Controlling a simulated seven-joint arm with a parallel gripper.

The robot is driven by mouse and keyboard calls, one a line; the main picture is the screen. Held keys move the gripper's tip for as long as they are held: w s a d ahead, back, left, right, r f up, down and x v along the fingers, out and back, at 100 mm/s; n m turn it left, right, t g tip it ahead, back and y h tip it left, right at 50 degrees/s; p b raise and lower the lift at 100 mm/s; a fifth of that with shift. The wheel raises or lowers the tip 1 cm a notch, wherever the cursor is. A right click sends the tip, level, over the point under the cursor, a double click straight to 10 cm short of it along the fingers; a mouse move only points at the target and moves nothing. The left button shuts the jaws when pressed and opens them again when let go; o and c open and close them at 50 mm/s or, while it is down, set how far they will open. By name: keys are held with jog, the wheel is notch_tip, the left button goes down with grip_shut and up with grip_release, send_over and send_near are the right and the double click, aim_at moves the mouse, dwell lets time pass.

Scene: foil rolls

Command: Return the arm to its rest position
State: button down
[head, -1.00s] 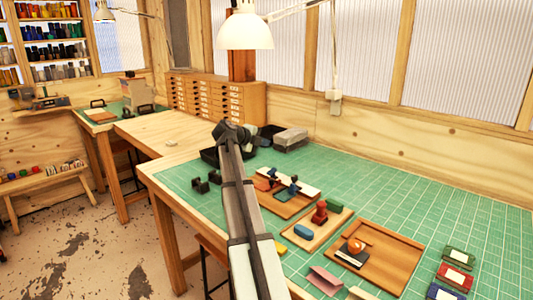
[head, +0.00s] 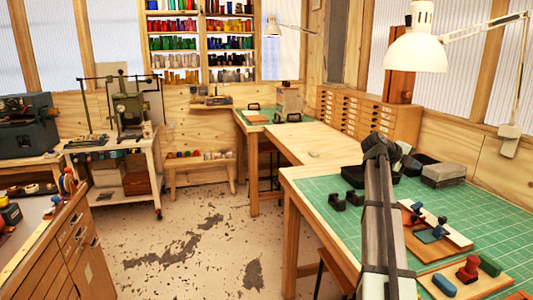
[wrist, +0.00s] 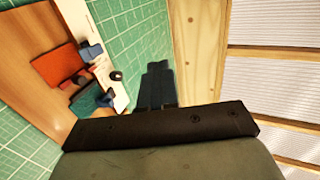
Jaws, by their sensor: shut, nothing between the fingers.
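My arm (head: 378,215) reaches up and away over the green-matted table (head: 315,190) in the head view. Its far end is near a black tray, and my gripper's fingers cannot be made out clearly there. In the wrist view my gripper (wrist: 158,70) has its dark fingers together, with nothing seen between them. The fingers show against the green mat (wrist: 140,35), beside a wooden board (wrist: 30,75) carrying red, teal and blue pieces. The gap between the fingers and the mat is hard to judge.
A black tray (head: 415,166) and a grey box (head: 444,175) stand near the arm's far end. Dark holders (head: 337,202) lie left of the arm. Small boards with tools (head: 450,241) lie to its right. A white lamp (head: 416,50) hangs above. Open floor (head: 200,240) is at left.

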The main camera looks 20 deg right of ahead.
jog(key=w+a+f+n+t, duration=0.4)
jog(key=w+a+n+t, duration=0.4)
jog(key=a, duration=0.3)
jog(key=w+a+f+n+t, duration=0.5)
jog(key=w+a+n+t, duration=0.3)
jog(key=a, duration=0.2)
jog(key=s+a+f+n+g+y, duration=0.2)
jog(key=a+f+n+y, duration=1.2)
jog(key=a+f, duration=1.05)
jog(key=s+a+f+n+g+y, duration=0.1)
jog(key=s+a+f+n+g, duration=0.1)
jog(key=s+a+f+g, duration=0.4)
jog(key=s+a+f+n+g, duration=0.3)
jog(key=s+a+f, duration=0.1)
jog(key=s+f, duration=0.5)
jog(key=s+f+g, duration=0.4)
jog(key=s+f, duration=0.4)
jog(key=s, duration=0.6)
jog(key=s+f+g+h, duration=0.1)
jog(key=s+f+g, duration=0.3)
jog(key=s+f, duration=0.5)
jog(key=s+f+n+g+h, duration=0.1)
jog(key=s+f+g, duration=0.2)
jog(key=s+f, duration=0.6)
jog(key=s, duration=1)
jog(key=shift+f+g, duration=0.15)
jog(key=shift+g, duration=0.25)
